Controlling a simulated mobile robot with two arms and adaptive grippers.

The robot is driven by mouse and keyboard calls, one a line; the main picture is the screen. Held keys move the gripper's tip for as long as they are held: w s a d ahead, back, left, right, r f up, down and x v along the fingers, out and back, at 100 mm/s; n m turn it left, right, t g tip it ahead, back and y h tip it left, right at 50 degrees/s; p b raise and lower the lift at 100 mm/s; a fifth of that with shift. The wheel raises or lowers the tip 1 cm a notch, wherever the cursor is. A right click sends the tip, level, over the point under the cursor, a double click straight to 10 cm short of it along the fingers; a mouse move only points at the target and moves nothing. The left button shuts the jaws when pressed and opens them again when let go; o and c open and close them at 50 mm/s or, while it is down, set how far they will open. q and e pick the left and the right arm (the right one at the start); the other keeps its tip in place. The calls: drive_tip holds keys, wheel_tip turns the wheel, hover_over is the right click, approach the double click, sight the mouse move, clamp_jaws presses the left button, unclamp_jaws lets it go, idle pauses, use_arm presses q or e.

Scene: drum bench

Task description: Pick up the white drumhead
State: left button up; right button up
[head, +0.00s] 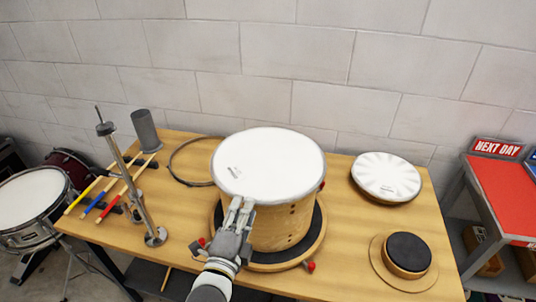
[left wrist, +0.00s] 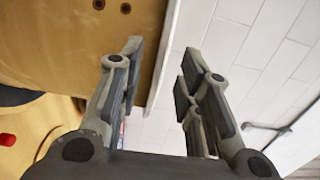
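A white drumhead (head: 268,163) with a small dark mark lies level on top of a wooden drum shell (head: 285,226). My left gripper (head: 238,207) is at the near left edge of the drumhead, its fingers pointing at the rim. In the left wrist view my left gripper (left wrist: 160,75) has its fingers apart with a clear gap. My right gripper is not in view.
A white, ribbed round disc (head: 386,177) lies at the bench's right. A dark round pad (head: 408,251) sits before it. A thin hoop (head: 181,163), a metal stand (head: 137,190) and coloured sticks (head: 108,198) are left. The shell stands on a round wooden base (head: 318,240).

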use_arm(q)
drive_tip(key=shift+w+d, duration=0.2)
drive_tip(key=shift+w, duration=0.35)
drive_tip(key=shift+s, duration=0.1)
clamp_jaws()
